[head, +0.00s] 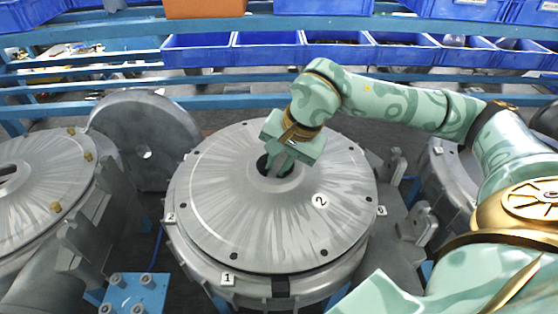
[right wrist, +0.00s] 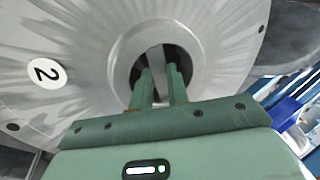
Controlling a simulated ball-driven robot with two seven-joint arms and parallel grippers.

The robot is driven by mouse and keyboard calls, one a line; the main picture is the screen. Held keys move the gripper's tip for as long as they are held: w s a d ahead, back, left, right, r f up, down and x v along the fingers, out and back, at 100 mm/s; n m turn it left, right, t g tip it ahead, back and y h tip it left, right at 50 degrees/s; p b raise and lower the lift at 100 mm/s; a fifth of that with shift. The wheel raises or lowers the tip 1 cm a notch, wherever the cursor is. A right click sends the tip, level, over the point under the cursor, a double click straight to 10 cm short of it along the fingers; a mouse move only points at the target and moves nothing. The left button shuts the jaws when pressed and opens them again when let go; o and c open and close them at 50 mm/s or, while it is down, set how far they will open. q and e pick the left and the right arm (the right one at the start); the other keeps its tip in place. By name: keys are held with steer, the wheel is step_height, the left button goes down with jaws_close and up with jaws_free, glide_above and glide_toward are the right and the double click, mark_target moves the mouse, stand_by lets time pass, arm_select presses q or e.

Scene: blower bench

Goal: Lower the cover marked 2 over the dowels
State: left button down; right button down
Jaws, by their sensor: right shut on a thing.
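The grey round cover marked 2 (head: 240,200) is over the middle blower housing (head: 200,262), whose front rim carries a tag marked 1. The cover looks roughly level; I cannot tell whether it touches the housing. My right gripper (head: 278,168) points down into the cover's central hole. In the right wrist view the cover (right wrist: 90,45) fills the top, and the right gripper's fingers (right wrist: 160,85) are shut on a grey strip of it inside the dark hole. The dowels under the cover are hidden. My left gripper is not in view.
Another round housing (head: 30,190) with several brass pegs stands at left. A grey disc (head: 145,140) stands upright behind it. A blue block with bolts (head: 135,292) is at the front left. Grey brackets (head: 412,225) stand close on the right. Blue bins (head: 265,50) line the back rack.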

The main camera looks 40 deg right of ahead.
steer(key=shift+f+b, duration=0.25)
steer(key=shift+b, duration=0.05)
stand_by(0.5)
steer(key=c, duration=1.4)
jaws_free()
steer(key=shift+o, duration=0.6)
steer(key=shift+s+f, duration=0.1)
steer(key=shift+d+r, duration=0.1)
steer(key=shift+r, duration=0.3)
steer(key=v, duration=1.5)
steer(key=shift+r, duration=0.35)
